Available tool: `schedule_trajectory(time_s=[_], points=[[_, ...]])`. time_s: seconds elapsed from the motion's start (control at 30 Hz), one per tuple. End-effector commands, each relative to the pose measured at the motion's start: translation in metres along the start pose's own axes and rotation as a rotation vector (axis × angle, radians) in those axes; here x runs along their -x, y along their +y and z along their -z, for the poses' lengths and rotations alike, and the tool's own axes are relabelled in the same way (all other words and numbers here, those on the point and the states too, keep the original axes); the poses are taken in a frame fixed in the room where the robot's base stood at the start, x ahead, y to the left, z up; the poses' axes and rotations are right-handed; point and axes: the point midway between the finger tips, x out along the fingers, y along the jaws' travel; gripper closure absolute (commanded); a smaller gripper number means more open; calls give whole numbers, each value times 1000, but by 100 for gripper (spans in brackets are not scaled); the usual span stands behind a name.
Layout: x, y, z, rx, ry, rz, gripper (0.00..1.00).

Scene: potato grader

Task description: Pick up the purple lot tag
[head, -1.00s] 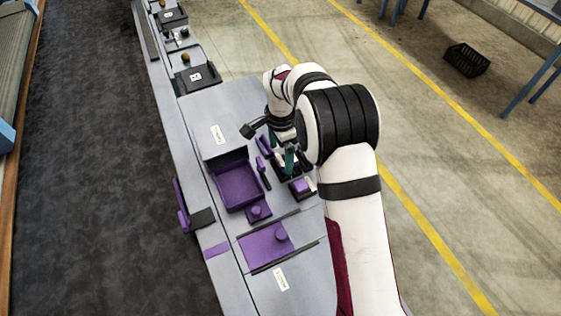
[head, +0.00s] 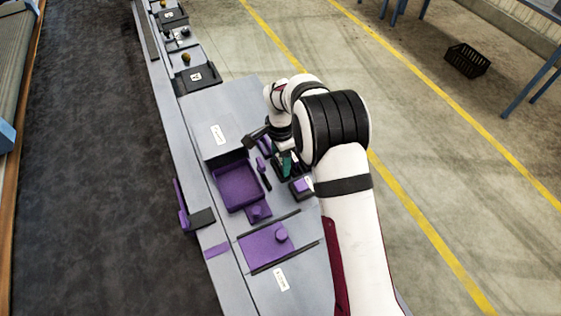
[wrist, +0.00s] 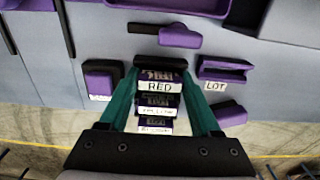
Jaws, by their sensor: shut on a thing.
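My gripper (wrist: 161,78) has two teal fingers, one on each side of a stack of dark purple tags with white labels. The nearest tag to the fingertips, a purple lot tag (wrist: 157,75), has a label reading RED and sits between the fingertips, held. Several more labelled tags show behind it, between the fingers; their print is hard to read. In the head view my gripper (head: 286,164) is low over the dark tag rack, and the arm hides part of it. I cannot tell whether the tag has left the rack.
A purple holder marked LOT (wrist: 225,68) is right of the fingers. A black and purple block (wrist: 101,80) is left of them. A purple lever (wrist: 165,36) lies beyond the fingertips. An open purple tray (head: 238,188) and a purple plate with a knob (head: 262,246) are nearby.

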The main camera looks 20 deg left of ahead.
Motion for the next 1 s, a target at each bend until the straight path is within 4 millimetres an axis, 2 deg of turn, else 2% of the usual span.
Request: schedule_trajectory(time_s=[0.17,0.33,0.8,0.9,1.0], points=[[10,-1,0,0,0,2,76],[42,-1,0,1,0,4,76],[102,70,75,-3,0,1,76],[107,75,82,0,0,0,76],[106,58,82,6,0,-2,76]])
